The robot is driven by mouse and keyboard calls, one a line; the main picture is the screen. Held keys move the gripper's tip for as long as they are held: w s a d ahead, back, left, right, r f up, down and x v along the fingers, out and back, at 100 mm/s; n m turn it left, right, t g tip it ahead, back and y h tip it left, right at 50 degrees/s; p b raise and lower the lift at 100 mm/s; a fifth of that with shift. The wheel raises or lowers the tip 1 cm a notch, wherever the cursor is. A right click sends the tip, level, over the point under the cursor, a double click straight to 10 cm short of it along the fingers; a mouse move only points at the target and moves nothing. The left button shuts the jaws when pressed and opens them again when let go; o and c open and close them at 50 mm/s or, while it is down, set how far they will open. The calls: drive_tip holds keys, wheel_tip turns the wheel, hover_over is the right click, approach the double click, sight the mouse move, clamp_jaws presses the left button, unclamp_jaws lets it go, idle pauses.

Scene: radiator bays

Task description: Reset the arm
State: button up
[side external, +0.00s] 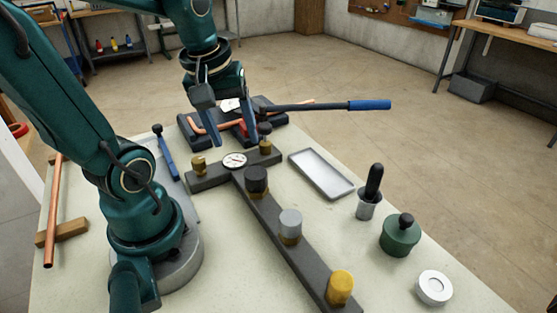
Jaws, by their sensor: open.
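A round white dial gauge (235,160) sits on the dark bar, just below the fingertips in the picture.
A dark rail (273,218) holds black, grey and yellow capped posts. A blue-handled lever (368,105) sticks out right. A grey tray (321,173), a black-handled tool in a cup (370,194), a green pot (400,236) and a white ring (434,288) stand right. A copper pipe (53,215) lies left.

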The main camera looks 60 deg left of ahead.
drive_tip(key=s+d+r+m+t+h, duration=0.1)
drive_tip(key=s+d+m+t, duration=0.1)
drive_tip(key=d+m, duration=0.7)
drive_tip(key=shift+d+r+m+t, duration=0.3)
drive_tip(key=shift+m+t, duration=0.3)
drive_tip(key=shift+m, duration=0.8)
drive_tip(key=shift+a, duration=0.1)
